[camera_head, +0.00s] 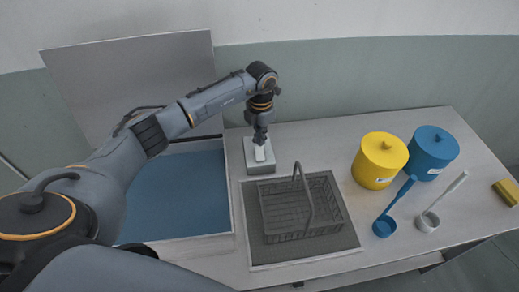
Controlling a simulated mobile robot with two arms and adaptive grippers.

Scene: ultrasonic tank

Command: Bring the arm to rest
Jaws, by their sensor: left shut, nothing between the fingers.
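My left arm (180,120) reaches in from the left, across the blue-filled tank, to the back of the table. My left gripper (260,138) points down and is shut and empty. It is just above a small white piece (260,153) on a light grey box (250,167); I cannot tell whether they touch. My right gripper is out of view.
The ultrasonic tank (175,205) has its lid (130,75) raised. A wire basket (300,215) with an upright handle stands on a grey mat (340,238). Yellow (378,165) and blue (433,148) pots, a blue ladle (385,226), a white ladle (428,221) and a yellow block (507,192) occupy the right.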

